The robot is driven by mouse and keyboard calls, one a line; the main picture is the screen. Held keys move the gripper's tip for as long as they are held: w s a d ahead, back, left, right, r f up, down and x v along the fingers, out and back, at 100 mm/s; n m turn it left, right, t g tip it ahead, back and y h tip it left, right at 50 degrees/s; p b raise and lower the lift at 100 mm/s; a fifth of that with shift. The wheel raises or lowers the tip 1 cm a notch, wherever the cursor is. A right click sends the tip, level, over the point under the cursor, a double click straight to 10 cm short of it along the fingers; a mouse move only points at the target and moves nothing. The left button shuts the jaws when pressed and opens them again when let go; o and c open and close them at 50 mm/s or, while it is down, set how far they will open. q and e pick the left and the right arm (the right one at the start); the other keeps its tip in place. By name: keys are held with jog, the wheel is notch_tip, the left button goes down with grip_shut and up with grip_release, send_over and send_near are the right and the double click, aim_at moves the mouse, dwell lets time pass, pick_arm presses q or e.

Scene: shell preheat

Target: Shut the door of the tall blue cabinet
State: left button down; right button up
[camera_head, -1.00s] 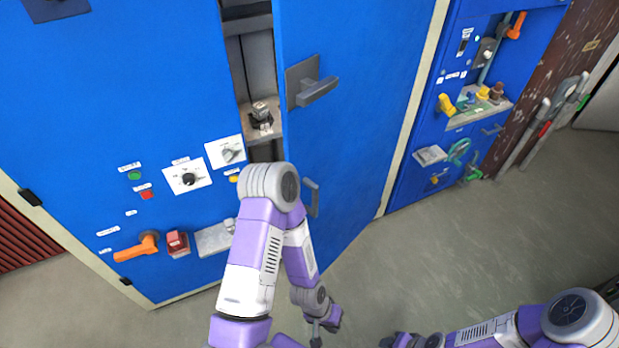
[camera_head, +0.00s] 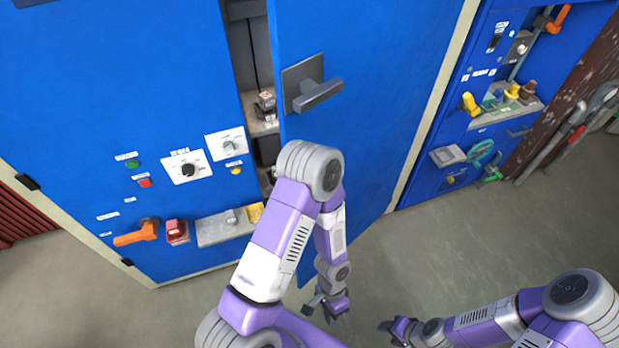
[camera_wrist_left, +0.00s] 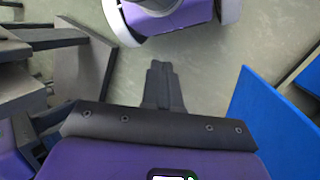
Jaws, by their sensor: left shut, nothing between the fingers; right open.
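The tall blue cabinet (camera_head: 110,95) fills the left and middle of the head view. Its right door (camera_head: 385,95) stands ajar, with a grey handle (camera_head: 317,93) near its free edge. The dark gap left of it shows shelves. My left arm crosses in front of the door's lower part and hides some of it. My left gripper (camera_head: 318,304) is low near the door's bottom edge, shut and empty. Its closed fingers (camera_wrist_left: 162,88) point over the floor in the left wrist view, apart from a blue panel (camera_wrist_left: 278,125) at right. My right gripper (camera_head: 393,329) is open and empty, low over the floor.
Switches and an orange lever (camera_head: 138,234) are on the cabinet's left front. A blue unit with valves (camera_head: 490,105) stands at the right, beside a brown panel with tools (camera_head: 555,140). Grey floor (camera_head: 470,240) is open in front of them.

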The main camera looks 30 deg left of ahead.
pick_arm(q)
jog(key=w+a+r+m+t+y+p, duration=0.1)
jog(key=w+a+r+m+y, duration=0.5)
jog(key=a+r+m+y, duration=0.5)
jog(key=w+d+r+m+t+y+p, duration=0.1)
jog(key=w+d+r+m+t+y, duration=0.3)
jog(key=r, duration=0.5)
jog(key=w+d+r+m+t+y, duration=0.1)
jog(key=w+d+r+t+y, duration=0.1)
jog(key=w+r+t+y, duration=0.5)
jog(key=w+a+r+g+h, duration=0.1)
jog(key=w+a+g+h, duration=0.1)
jog(key=a, duration=1.1)
jog(key=shift+w+a+r+g, duration=0.15)
jog(key=shift+w+r+g, duration=0.1)
jog(key=shift+w+g, duration=0.1)
